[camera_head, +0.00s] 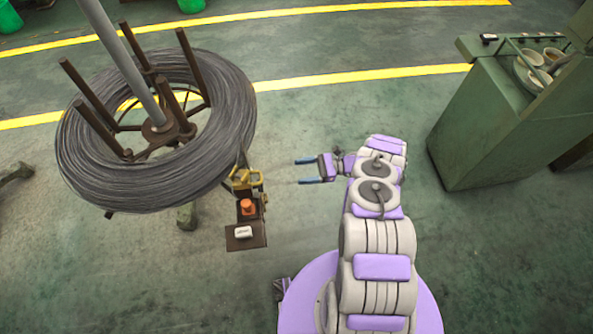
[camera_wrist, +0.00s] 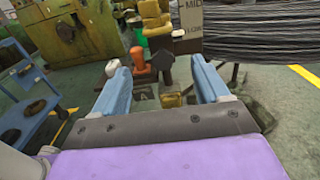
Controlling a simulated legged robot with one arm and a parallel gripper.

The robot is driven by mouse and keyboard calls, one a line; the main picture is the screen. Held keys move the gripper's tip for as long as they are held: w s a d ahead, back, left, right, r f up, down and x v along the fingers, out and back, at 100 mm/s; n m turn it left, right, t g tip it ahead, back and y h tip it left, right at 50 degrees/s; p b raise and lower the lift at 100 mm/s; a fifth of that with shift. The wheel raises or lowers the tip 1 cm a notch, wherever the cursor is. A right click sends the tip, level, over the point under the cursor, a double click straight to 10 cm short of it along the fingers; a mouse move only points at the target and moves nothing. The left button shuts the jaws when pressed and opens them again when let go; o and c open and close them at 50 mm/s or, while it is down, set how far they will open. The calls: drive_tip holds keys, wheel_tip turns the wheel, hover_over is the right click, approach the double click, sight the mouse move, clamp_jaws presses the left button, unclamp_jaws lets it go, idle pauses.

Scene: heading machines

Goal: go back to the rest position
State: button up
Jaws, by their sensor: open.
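My gripper (camera_head: 305,171) is at the end of my purple and white arm, pointing left in the head view. Its two blue fingers are apart with nothing between them. In the wrist view my gripper (camera_wrist: 160,80) also shows both blue fingers spread. The fingers are to the right of a small brown stand (camera_head: 246,228), clear of it. On the stand are an orange object (camera_head: 248,207) and a white block (camera_head: 243,232).
A large wire coil (camera_head: 90,185) on a reel with upright posts stands at the left. A green machine cabinet (camera_head: 490,130) with bowls on top stands at the right. A yellow metal piece (camera_head: 244,179) is beside the coil. Open floor (camera_head: 340,115) lies beyond my arm.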

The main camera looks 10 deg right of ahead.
drive_tip(key=shift+r, duration=0.1)
idle(0.5)
drive_tip(key=w+a+r+n+g+h, duration=0.1)
drive_tip(key=a+r+n+g, duration=0.15)
drive_tip(key=r, duration=0.55)
drive_tip(key=w+a+r+n+g+h, duration=0.1)
drive_tip(key=a+r+n+g, duration=0.15)
drive_tip(key=r, duration=0.65)
drive_tip(key=s+a+r+n+g+h, duration=0.1)
drive_tip(key=s+a+r+n+h, duration=0.2)
drive_tip(key=r, duration=0.4)
drive_tip(key=s+a+r+n+g+h, duration=0.1)
drive_tip(key=s+a+r+n+h, duration=0.1)
drive_tip(key=s+r, duration=0.4)
drive_tip(key=s+d+r+n+t+h, duration=0.15)
drive_tip(key=s+r+n+h, duration=0.35)
drive_tip(key=s+r, duration=0.65)
drive_tip(key=s+d+n+t+h, duration=0.1)
drive_tip(key=s+d+h, duration=0.2)
drive_tip(key=s, duration=0.5)
drive_tip(key=s+d+n+t+h, duration=0.2)
drive_tip(key=s+d+h, duration=0.1)
drive_tip(key=s+d, duration=0.3)
drive_tip(key=shift+s+r, duration=0.25)
drive_tip(key=shift+s, duration=1)
